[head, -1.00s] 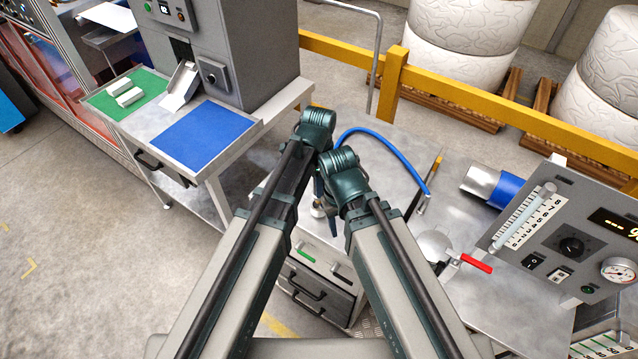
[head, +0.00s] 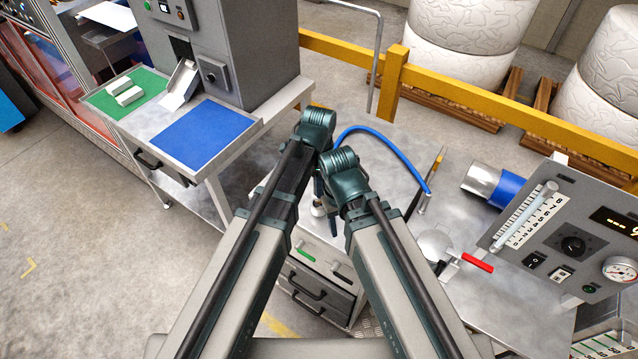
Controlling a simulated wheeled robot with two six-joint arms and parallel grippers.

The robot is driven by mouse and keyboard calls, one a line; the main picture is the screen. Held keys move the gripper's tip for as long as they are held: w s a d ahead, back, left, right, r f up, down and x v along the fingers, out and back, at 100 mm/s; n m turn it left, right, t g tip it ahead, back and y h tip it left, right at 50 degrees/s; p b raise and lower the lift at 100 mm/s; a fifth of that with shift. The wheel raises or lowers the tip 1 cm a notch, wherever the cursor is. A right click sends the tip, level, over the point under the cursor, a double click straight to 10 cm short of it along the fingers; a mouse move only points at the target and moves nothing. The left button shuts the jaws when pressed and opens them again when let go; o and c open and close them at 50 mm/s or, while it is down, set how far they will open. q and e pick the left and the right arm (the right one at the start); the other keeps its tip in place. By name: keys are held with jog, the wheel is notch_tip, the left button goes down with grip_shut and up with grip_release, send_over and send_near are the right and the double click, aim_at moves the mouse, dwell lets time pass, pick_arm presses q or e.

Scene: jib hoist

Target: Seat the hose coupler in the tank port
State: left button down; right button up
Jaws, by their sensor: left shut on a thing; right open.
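A blue hose (head: 392,148) arcs over the metal bench top. One end lies by a thin rod on the right, and the other runs in behind my wrists. My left gripper (head: 319,178) is mostly hidden under its wrist, at the hose's near end; it is shut, and the coupler in it is hidden. My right gripper (head: 331,212) is just below and right of it, largely covered by its own wrist; it is open. A small pale metal part (head: 318,208) shows between the arms. I cannot make out the tank port or whether the coupler touches it.
A red-handled valve (head: 476,262), a silver-and-blue cylinder (head: 508,188) and a gauge panel (head: 570,235) stand on the right. A thin rod (head: 434,170) lies near the hose. A yellow rail (head: 480,102) runs behind. A side table with a blue mat (head: 205,133) is at left.

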pick_arm(q)
jog(key=shift+f, duration=0.2)
pick_arm(e)
jog(key=shift+f, duration=0.2)
pick_arm(q)
jog(key=shift+f+b, duration=1.8)
jog(key=shift+b, duration=0.2)
pick_arm(e)
jog(key=shift+f, duration=1.8)
pick_arm(q)
jog(key=shift+c, duration=2.2)
grip_release()
jog(key=shift+r, duration=0.1)
jog(key=shift+r, duration=0.1)
pick_arm(e)
jog(key=shift+r, duration=0.15)
pick_arm(q)
notch_tip(320, 180, up, 14)
jog(key=p, duration=1.4)
pick_arm(e)
notch_tip(320, 180, up, 14)
pick_arm(q)
jog(key=shift+f, duration=0.2)
pick_arm(e)
jog(key=shift+f, duration=0.2)
